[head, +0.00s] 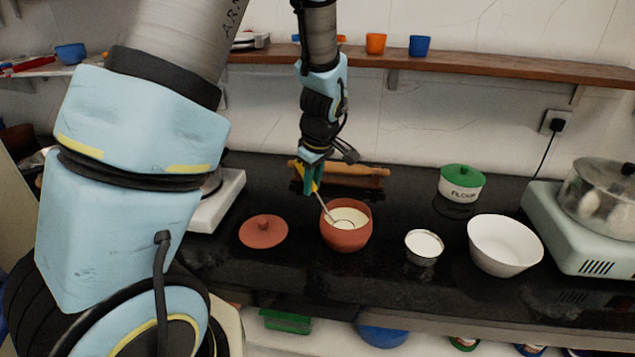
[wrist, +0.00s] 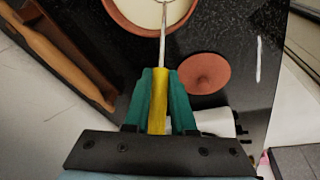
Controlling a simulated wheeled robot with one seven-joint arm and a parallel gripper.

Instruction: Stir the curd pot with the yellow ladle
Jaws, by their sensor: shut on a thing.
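The curd pot (head: 345,236) is a round terracotta pot with pale curd inside, standing on the black counter. In the wrist view the pot's rim (wrist: 121,19) shows at the top edge, cut off. My gripper (head: 309,180) is above and to the left of the pot. It is shut on the yellow handle of the ladle (wrist: 158,102); its green fingers are on both sides. The ladle's thin metal shaft (head: 322,206) slants down into the pot, and its bowl end is at the curd surface. How deep it sits is hard to tell.
The terracotta lid (head: 263,231) lies left of the pot. A small metal cup (head: 424,246) of white stuff and a white bowl (head: 503,245) stand to the right. A rolling pin (head: 352,176) lies behind. A flour tin (head: 461,184) and a stove (head: 575,235) are farther right.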

